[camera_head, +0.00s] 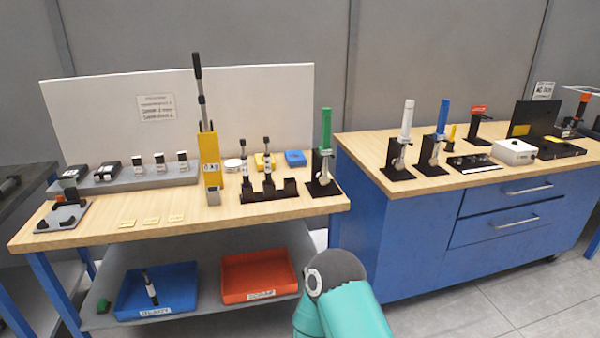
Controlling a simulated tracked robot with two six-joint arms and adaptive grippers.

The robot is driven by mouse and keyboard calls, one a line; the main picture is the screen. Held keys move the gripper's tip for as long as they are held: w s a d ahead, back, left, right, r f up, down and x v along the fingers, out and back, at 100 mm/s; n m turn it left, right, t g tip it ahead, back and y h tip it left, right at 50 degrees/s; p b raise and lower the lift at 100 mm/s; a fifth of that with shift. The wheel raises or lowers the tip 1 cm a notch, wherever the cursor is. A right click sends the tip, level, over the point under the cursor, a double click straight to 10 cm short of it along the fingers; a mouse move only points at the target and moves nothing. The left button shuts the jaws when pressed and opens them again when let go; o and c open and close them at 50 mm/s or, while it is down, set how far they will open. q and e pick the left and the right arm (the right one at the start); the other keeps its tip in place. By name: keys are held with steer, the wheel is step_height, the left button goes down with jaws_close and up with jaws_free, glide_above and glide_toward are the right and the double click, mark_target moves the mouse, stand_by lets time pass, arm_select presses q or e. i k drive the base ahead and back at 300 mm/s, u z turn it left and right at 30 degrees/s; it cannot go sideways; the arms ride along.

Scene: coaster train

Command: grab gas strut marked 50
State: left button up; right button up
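Two short dark strut-like pieces, one on the left (244,165) and one on the right (268,165), stand upright in a black rack (285,190) on the left bench. Each has a white label, too small to read. Another strut-like piece (150,288) with a white band leans in the blue tray (180,293) on the lower shelf. I cannot tell which, if any, is marked 50. A teal link of my arm with a grey joint shows at the bottom centre; no gripper fingers are in view.
A yellow lever press (210,165) stands left of the rack; a green-handled fixture (325,150) stands to its right. An orange tray (258,277) lies beside the blue one. The right-hand blue workbench (410,235) carries more handled fixtures and a white box (513,152).

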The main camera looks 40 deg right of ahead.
mark_target(244, 158)
steer(key=z, duration=0.4)
steer(key=i, duration=1)
